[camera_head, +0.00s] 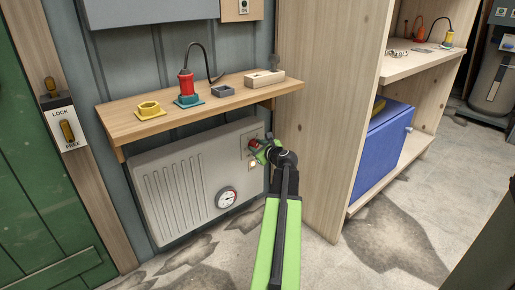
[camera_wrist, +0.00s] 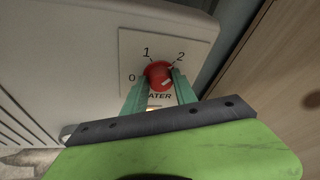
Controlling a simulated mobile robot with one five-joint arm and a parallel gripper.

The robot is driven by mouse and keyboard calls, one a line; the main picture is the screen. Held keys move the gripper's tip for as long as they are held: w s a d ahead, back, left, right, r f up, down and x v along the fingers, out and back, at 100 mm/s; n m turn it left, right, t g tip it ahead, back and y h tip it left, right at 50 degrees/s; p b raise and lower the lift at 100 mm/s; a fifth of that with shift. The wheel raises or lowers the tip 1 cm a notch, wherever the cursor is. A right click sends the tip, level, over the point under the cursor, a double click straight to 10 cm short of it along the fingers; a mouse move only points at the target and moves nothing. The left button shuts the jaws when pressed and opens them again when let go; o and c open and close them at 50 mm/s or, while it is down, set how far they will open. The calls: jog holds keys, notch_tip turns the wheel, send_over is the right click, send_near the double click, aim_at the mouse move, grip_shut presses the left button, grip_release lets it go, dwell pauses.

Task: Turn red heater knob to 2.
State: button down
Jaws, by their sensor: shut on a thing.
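The red heater knob (camera_wrist: 158,72) is on a pale plate (camera_wrist: 128,48) marked 0, 1 and 2, with lettering below it partly hidden by my fingers. The knob also shows in the head view (camera_head: 254,143), at the upper right of the white heater (camera_head: 180,190). My gripper (camera_wrist: 160,82) is shut on the knob, with one green finger on its left and one on its right. A light mark shows on the knob's lower right; I cannot tell for certain which number the knob points to.
A wooden shelf (camera_head: 200,104) with a red-and-teal item (camera_head: 186,88) and a yellow nut-like piece (camera_head: 149,110) juts out above the heater. A wooden cabinet side (camera_head: 325,110) stands close on the right. A round gauge (camera_head: 226,198) sits below the knob.

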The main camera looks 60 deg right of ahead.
jog(key=shift+n, duration=0.3)
dwell(0.4)
jog(key=c, duration=1)
grip_release()
jog(key=shift+w, duration=0.1)
